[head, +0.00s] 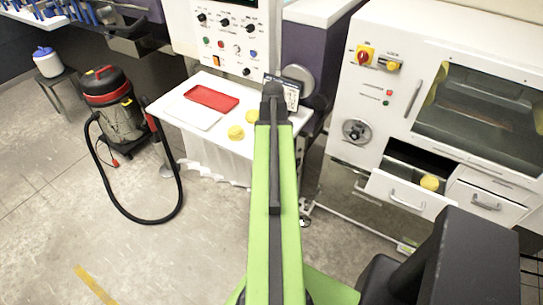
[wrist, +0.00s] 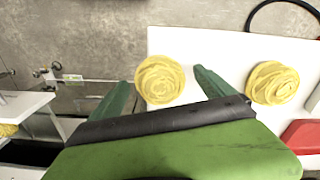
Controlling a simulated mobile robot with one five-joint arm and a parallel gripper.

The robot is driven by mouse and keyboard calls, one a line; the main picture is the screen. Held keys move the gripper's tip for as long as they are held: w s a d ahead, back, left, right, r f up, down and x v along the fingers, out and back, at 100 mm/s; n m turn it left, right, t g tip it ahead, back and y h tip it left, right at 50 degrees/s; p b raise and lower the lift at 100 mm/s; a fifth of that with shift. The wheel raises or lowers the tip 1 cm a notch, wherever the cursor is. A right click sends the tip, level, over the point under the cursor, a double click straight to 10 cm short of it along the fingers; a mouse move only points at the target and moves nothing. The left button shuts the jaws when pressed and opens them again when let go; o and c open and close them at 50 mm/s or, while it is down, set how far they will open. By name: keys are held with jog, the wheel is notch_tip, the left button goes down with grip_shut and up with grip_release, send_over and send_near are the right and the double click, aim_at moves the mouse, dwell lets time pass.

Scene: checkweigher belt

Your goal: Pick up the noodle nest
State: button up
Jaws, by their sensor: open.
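Two yellow noodle nests lie on the white table (head: 175,115): one nest (head: 252,116) close by the end of my arm and another (head: 236,132) a little to its left and nearer the front edge. In the wrist view, one nest (wrist: 160,80) shows between the two green fingers of my open gripper (wrist: 163,79), and the second nest (wrist: 272,83) lies to the right, outside them. Whether the fingers are down at the nest's height I cannot tell. In the head view, my arm hides the fingers. A third nest (head: 429,183) sits at an open drawer.
A red tray (head: 211,97) lies at the back of the table; it also shows in the wrist view (wrist: 303,137). The open drawer (head: 408,196) juts from the white machine (head: 440,45) on the right. A vacuum cleaner (head: 112,105) and its hose stand on the floor to the left.

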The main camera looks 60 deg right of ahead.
jog(key=shift+r, duration=0.1)
jog(key=c, duration=1.6)
jog(key=shift+o, duration=0.2)
jog(key=shift+r, duration=0.1)
jog(key=r+p, duration=0.5)
jog(key=shift+s+r, duration=0.1)
jog(key=shift+s, duration=0.3)
jog(key=s+r+p, duration=0.5)
jog(key=s+p, duration=0.1)
jog(key=s, duration=0.5)
jog(key=shift+a+r, duration=0.25)
jog(key=shift+a, duration=0.2)
